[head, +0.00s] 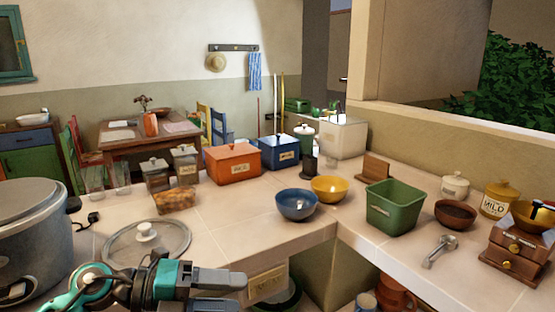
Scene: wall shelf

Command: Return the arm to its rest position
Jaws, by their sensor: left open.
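My left gripper (222,293) shows at the bottom of the head view, left of centre. The teal and dark arm comes in from the lower left. My right gripper is not in view.
A large grey pot (35,235) stands at the left. A blue bowl (297,206), yellow bowl (329,190), green bin (394,206) and brown bowl (455,214) stand on the counter. An orange box (233,164) and blue box (280,153) stand behind.

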